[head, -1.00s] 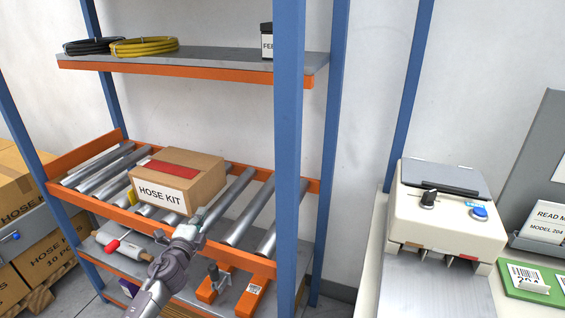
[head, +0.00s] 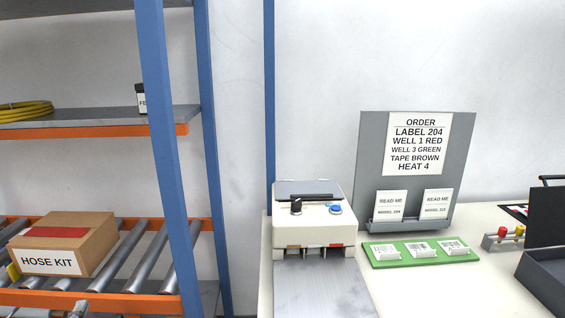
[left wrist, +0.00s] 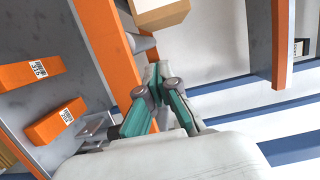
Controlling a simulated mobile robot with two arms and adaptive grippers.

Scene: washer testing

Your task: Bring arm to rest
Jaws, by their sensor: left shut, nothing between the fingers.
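My left gripper (left wrist: 158,78) is shut and empty in the left wrist view. It is beside the orange rail (left wrist: 105,45) of the roller shelf, with the cardboard box (left wrist: 158,12) at the top of that view. In the head view only a small tip of the left gripper (head: 78,310) shows at the bottom left edge, in front of the roller shelf and below the HOSE KIT box (head: 62,247). That box has a red top patch and sits on the rollers. The rest of the left arm is hidden. My right gripper is in neither view.
A blue rack post (head: 165,150) stands right of the roller shelf (head: 115,303). On the bench are a cream device (head: 313,228), a green tray (head: 385,260) with labels, a grey order board (head: 370,150) and a dark box (head: 545,280). The left wrist view shows orange blocks (left wrist: 55,122) on a lower shelf.

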